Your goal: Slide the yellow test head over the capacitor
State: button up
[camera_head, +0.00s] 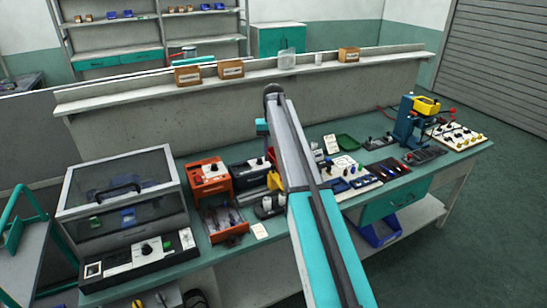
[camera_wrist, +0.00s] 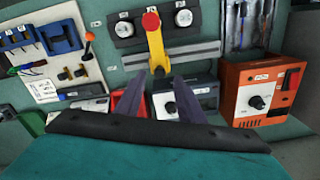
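A yellow arm-shaped piece with a red knob (camera_wrist: 155,42) stands ahead of my gripper (camera_wrist: 157,80) in the wrist view; I take it as the yellow test head. Its yellow part (camera_head: 273,181) shows beside my arm in the head view. My gripper is open and empty, with its two dark fingers apart below the yellow piece's base; contact is not visible. I cannot tell which thing is the capacitor. My arm hides the gripper in the head view.
An orange unit (camera_wrist: 266,92) and a black unit (camera_wrist: 196,96) stand near the gripper. A white board with blue parts (camera_wrist: 45,45) lies at left. In the head view, a blue press with a yellow top (camera_head: 427,105) stands far right, and a clear-lidded case (camera_head: 120,190) left.

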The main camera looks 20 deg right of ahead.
notch_tip(320, 180, up, 10)
jog(key=p, duration=0.4)
jog(key=shift+f, duration=0.1)
dwell(0.4)
